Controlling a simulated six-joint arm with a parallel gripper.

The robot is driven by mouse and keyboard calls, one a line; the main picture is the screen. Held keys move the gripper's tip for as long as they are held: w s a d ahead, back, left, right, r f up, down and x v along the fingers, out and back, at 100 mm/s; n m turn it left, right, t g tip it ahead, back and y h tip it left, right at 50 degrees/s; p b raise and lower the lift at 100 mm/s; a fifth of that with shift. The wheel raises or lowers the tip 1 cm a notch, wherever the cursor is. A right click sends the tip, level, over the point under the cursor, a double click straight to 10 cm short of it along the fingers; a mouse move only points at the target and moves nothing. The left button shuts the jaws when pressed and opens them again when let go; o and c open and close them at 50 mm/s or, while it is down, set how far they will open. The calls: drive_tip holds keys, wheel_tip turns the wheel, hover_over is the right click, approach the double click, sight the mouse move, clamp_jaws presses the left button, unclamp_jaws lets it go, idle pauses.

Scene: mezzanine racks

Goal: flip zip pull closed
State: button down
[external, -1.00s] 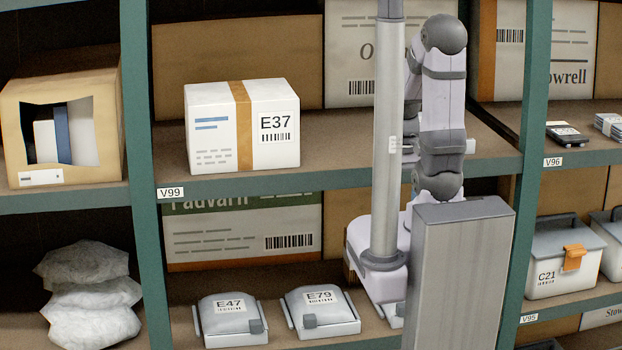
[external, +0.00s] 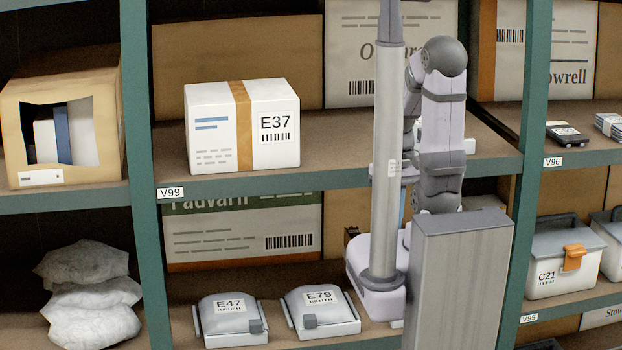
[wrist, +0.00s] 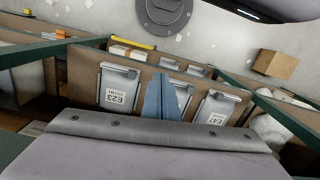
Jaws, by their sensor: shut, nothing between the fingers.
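On the lower shelf two pale cases with grey side tabs, labelled E47 (external: 229,318) and E79 (external: 322,308), lie side by side in the external view. A small grey tab (external: 310,321) shows at the front left of E79, another (external: 256,326) at the front right of E47. In the wrist view case E23 (wrist: 118,87) is left and E47 (wrist: 215,108) right; a middle case is largely covered by my gripper. My gripper (wrist: 159,84), with blue fingers, is shut and empty; whether it touches that case I cannot tell. My arm mostly hides it in the external view.
Green rack posts (external: 148,230) and shelf edges (external: 340,182) frame the bay. A white box labelled E37 (external: 215,150) stands on the upper shelf. White bags (external: 88,285) are stacked at left, and a bin labelled C21 (external: 548,282) stands at right.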

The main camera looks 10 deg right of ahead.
drive_tip(key=s+a+f+n+g+b, duration=0.2)
drive_tip(key=a+f+n+b, duration=0.3)
drive_tip(key=f+b, duration=0.85)
drive_tip(key=s+a+f+n+g+b, duration=0.15)
drive_tip(key=a+f+n+b, duration=0.3)
drive_tip(key=f+b, duration=0.85)
drive_tip(key=w+r+n+t+h, duration=0.1)
drive_tip(key=w+n+t+h, duration=0.1)
drive_tip(key=w, duration=0.5)
drive_tip(key=w+d+r+n+t+h+p, duration=0.1)
drive_tip(key=w+r+n+t+h, duration=0.1)
drive_tip(key=w+n+h, duration=0.3)
drive_tip(key=w+h, duration=0.2)
drive_tip(key=w, duration=0.1)
drive_tip(key=shift+r+h+p, duration=0.25)
drive_tip(key=shift+h+p, duration=0.05)
drive_tip(key=shift+f, duration=0.1)
drive_tip(key=x, duration=1)
drive_tip(key=shift+s+d, duration=0.1)
drive_tip(key=shift+d, duration=1.95)
